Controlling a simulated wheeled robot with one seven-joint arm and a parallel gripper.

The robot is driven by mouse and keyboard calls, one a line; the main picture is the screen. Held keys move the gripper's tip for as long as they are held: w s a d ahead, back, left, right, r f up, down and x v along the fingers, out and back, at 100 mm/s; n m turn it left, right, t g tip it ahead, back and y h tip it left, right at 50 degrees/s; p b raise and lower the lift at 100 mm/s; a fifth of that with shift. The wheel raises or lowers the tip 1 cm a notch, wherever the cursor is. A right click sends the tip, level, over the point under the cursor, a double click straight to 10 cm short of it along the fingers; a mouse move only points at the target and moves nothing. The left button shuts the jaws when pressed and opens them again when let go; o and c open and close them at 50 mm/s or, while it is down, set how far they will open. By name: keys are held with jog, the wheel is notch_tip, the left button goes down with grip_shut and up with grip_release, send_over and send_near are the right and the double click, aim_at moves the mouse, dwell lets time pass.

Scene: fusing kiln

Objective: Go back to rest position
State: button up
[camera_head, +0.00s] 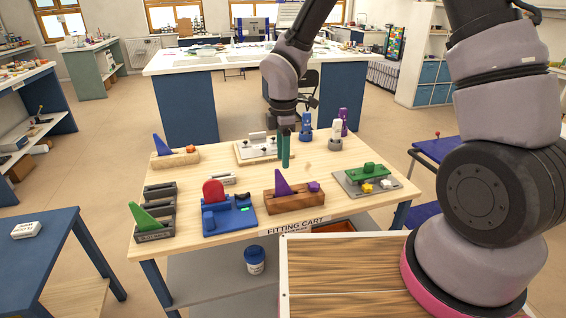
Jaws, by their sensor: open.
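My gripper (285,150) hangs down at the end of my arm over the middle of the fitting cart (240,160). Only a narrow teal finger part shows clearly. It carries nothing that I can see. A white-topped fixture board (245,154) lies just behind and to the left of it. A wooden block with a purple wedge (282,204) stands in front of it, towards me. I cannot tell how high the fingertips are above the cart top.
Several fixtures crowd the cart: a blue one with a red disc (228,222), a green-and-grey one (350,182), and grey trays (158,208) with a green wedge. Several bottles (336,134) stand at the back. A blue table (60,225) is at left, a white-topped bench (200,64) behind.

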jog(key=d+r+m+t, duration=0.3)
jog(key=d+r+m, duration=0.95)
jog(key=r, duration=0.55)
jog(key=s+d+r+m+t+y, duration=0.2)
jog(key=s+d+r+m+t, duration=0.2)
jog(key=s+d+r+m, duration=0.7)
jog(key=shift+s+r+m, duration=0.5)
jog(key=shift+r+m, duration=0.3)
jog(key=shift+m, duration=0.05)
